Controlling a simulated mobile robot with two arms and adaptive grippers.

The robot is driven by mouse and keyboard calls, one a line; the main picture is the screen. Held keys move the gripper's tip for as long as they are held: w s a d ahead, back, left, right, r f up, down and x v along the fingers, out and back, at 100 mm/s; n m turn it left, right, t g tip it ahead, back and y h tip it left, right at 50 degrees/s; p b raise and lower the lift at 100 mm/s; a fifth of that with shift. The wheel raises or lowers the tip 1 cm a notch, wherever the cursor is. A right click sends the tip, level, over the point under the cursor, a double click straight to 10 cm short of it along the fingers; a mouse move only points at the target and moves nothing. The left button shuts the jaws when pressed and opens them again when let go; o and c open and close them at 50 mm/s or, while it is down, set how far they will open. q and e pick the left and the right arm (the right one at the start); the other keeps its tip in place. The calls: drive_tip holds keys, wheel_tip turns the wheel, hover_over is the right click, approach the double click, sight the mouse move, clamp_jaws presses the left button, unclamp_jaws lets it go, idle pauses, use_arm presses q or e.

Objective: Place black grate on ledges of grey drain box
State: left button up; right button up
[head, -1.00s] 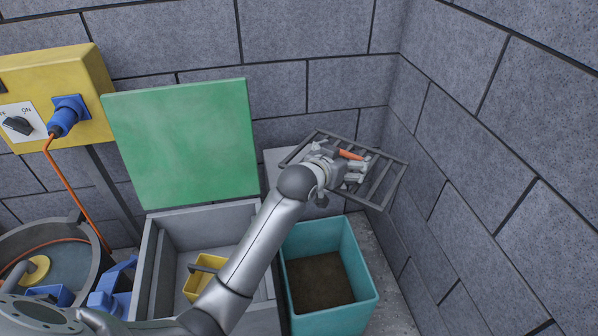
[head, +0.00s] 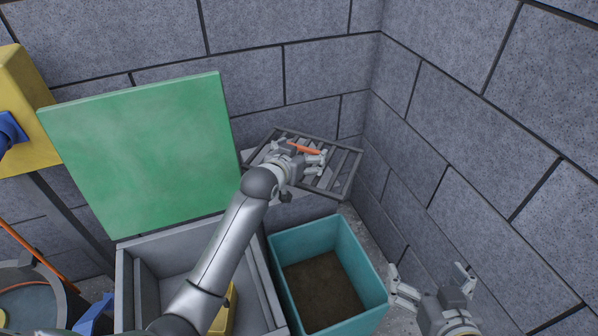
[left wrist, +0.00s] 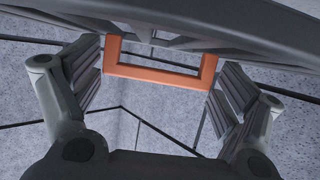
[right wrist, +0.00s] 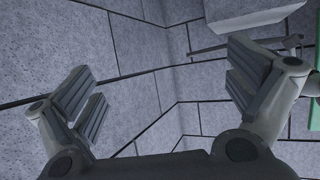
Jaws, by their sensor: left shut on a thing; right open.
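My left gripper (head: 302,157) is shut on the orange handle (head: 304,149) of the black grate (head: 346,172). In the left wrist view, the handle (left wrist: 155,72) spans between the fingers, with dark grate bars (left wrist: 250,42) above it. The grate is over a pale grey block by the back corner; I cannot tell whether they touch. The grey box (head: 122,285), which I take as the drain box, stands left of the teal bin with its green lid raised. My arm hides part of its inside. My right gripper (head: 430,282) is open and empty at the lower right.
The teal bin (head: 345,233) with dark contents stands right of the grey box. A yellow object (head: 226,312) is partly hidden inside the box. The green lid (head: 145,150) rises at the left. Block walls (head: 470,150) close off the back and right.

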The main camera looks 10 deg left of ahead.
use_arm(q)
wheel_tip(320, 180, down, 2)
drive_tip(key=shift+f+b, duration=0.1)
drive_tip(key=shift+b, duration=0.25)
drive_tip(key=shift+f, duration=0.4)
wheel_tip(320, 180, down, 3)
drive_tip(key=shift+r+b, duration=0.15)
drive_tip(key=shift+b, duration=0.6)
use_arm(e)
drive_tip(key=w+a+r+t+y, duration=0.2)
drive_tip(key=r+t, duration=0.4)
drive_tip(key=r, duration=0.5)
drive_tip(key=shift+w+a+t, duration=0.2)
drive_tip(key=shift+w+t, duration=0.1)
drive_tip(key=shift+w, duration=0.2)
use_arm(q)
drive_tip(key=shift+f, duration=0.25)
drive_tip(key=o, duration=0.9)
drive_tip(key=shift+f, duration=0.1)
drive_tip(key=shift+o, duration=0.4)
drive_tip(key=shift+s+r, duration=0.1)
drive_tip(key=shift+r, duration=0.1)
